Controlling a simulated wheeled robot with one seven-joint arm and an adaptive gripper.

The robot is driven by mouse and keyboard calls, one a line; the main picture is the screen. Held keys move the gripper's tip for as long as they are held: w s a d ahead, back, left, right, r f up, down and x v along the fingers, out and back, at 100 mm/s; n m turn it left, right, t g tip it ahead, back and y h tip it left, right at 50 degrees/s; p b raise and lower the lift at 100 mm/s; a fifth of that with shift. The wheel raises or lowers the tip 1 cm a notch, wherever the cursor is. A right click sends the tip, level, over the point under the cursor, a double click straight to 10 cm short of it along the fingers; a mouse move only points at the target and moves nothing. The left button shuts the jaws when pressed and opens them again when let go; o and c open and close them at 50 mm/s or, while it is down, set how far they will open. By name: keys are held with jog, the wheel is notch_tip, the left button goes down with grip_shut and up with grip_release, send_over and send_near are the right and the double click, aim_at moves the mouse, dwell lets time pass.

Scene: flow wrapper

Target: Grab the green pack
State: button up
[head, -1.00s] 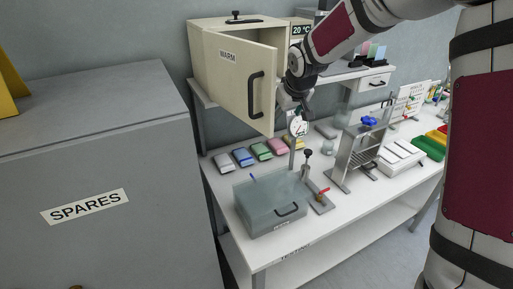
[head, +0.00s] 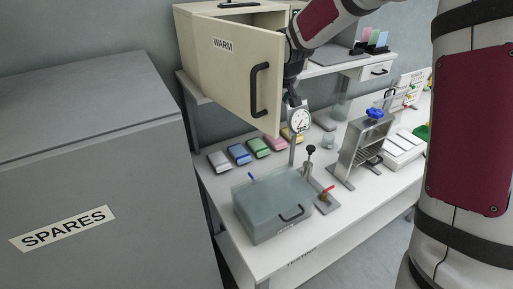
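The green pack (head: 258,147) lies on the white bench top, in a row of packs near the back left. A blue pack (head: 238,154) is on its left and a pink pack (head: 276,142) on its right. My gripper (head: 291,100) hangs up and to the right of the green pack in the picture, apart from it, beside the open cabinet door. The gripper is small, dark and partly hidden by the door edge, so its fingers cannot be made out.
The open WARM door (head: 262,88) juts out above the row. A dial gauge (head: 299,121) on a post stands right of the packs. A translucent lidded box (head: 272,205) sits in front. A metal rack (head: 362,150) is further right. A SPARES cabinet (head: 85,190) fills the left.

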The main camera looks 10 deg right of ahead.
jog(key=w+r+b+x, duration=0.1)
jog(key=w+b+x, duration=0.1)
jog(key=b+x, duration=1)
jog(key=b, duration=0.8)
send_near(257, 144)
jog(key=b+x, duration=0.1)
jog(key=x, duration=0.8)
jog(key=shift+d+b, duration=0.1)
jog(key=shift+b, duration=0.2)
jog(key=c, duration=1)
